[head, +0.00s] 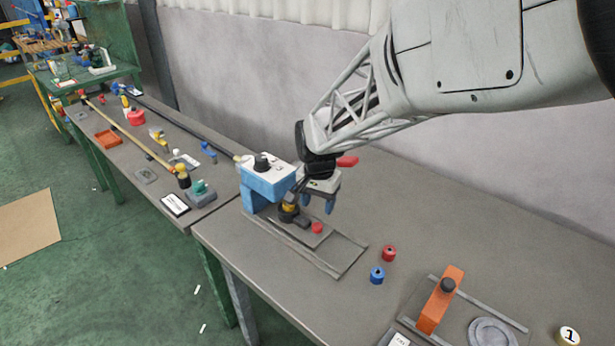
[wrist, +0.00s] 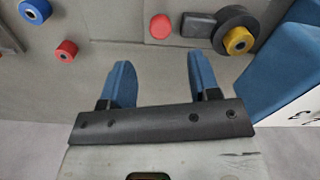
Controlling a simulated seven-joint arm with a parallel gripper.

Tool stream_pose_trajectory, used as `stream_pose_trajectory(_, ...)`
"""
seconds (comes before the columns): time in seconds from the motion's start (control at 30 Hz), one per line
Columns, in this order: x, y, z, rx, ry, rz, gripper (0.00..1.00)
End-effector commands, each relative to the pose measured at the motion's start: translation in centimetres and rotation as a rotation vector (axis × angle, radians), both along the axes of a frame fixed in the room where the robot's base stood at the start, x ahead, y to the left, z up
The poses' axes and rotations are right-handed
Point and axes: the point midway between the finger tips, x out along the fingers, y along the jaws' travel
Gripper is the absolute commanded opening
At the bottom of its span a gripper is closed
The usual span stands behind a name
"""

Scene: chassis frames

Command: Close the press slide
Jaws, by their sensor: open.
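The press (head: 267,183) is a blue frame with a white top and a black knob, standing on the bench. Its grey slide plate (head: 318,240) lies low between two rails that run out toward the front right. The plate carries a red round piece (head: 317,228), beside a black part with a yellow collar under the press. My gripper (head: 318,204) is open and empty, blue fingers pointing down, just right of the press and above the slide. In the wrist view, the fingers (wrist: 162,75) are apart; the red piece (wrist: 161,26) lies beyond them and the blue press side (wrist: 283,72) is at right.
A red ring (head: 389,253) and a blue ring (head: 377,275) stand on the bench right of the rails. Farther right is an orange bridge (head: 440,300) on a grey base. A wall runs behind the bench. Bare bench lies behind the rings.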

Motion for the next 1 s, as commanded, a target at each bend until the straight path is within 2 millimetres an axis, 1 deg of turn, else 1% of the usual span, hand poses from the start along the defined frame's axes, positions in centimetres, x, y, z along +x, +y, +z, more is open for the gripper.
stream_pose_trajectory(0.27,0.0,0.0,-0.1,0.001,-0.001,0.000,0.56)
stream_pose_trajectory(0.47,0.0,0.0,-0.9,0.002,0.000,0.000,0.56)
stream_pose_trajectory(0.57,0.0,0.0,-1.7,0.002,0.000,0.000,0.56)
stream_pose_trajectory(0.9,0.0,0.0,-5.8,0.001,0.000,0.001,0.56)
stream_pose_trajectory(1.0,0.0,0.0,-6.7,0.002,0.001,0.001,0.56)
